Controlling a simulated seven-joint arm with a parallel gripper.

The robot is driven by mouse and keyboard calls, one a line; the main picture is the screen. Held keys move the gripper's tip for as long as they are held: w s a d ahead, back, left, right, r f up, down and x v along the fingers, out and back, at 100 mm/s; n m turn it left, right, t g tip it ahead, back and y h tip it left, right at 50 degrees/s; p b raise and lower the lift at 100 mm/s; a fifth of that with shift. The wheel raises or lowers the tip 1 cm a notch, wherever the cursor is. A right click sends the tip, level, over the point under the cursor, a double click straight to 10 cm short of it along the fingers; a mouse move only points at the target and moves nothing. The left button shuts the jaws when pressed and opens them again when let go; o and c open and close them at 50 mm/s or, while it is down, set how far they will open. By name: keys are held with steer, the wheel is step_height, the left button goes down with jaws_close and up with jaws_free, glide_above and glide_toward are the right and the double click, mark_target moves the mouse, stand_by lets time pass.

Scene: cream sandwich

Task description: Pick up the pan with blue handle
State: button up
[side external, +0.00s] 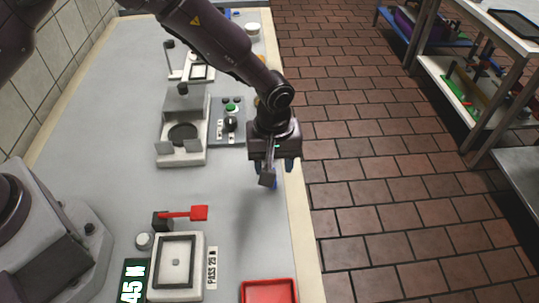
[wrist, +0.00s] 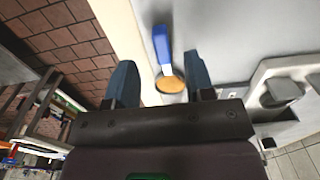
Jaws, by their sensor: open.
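The pan with the blue handle (wrist: 162,45) lies on the grey counter near its edge in the wrist view. Its small round bowl (wrist: 171,84) looks tan inside, and the handle points to the top of that picture. My gripper (wrist: 159,70) is open and empty, with its two blue-grey fingers on either side of the pan in that view; the gap in height cannot be told. In the side view my gripper (side external: 271,168) hangs pointing down over the counter's right edge, and only a small bit of blue shows beneath it, the rest of the pan being hidden.
A grey machine (side external: 183,135) and a button panel (side external: 228,120) stand behind my gripper. A scale-like device (side external: 177,265), a red-handled item (side external: 185,214) and a red tray (side external: 268,291) are in front. Counter around the pan looks clear; brick floor lies right.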

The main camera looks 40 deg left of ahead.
step_height(320, 180, down, 5)
steer(key=shift+a, duration=0.1)
jaws_close()
steer(key=shift+r, duration=0.1)
stand_by(0.3)
steer(key=shift+r, duration=0.6)
steer(key=s+a+r, duration=0.6)
steer(key=s+r, duration=0.5)
steer(key=s, duration=0.1)
steer(key=w+a+f, duration=0.1)
steer(key=a, duration=1)
steer(key=shift+w+a+f, duration=0.15)
steer(key=shift+a+f, duration=0.2)
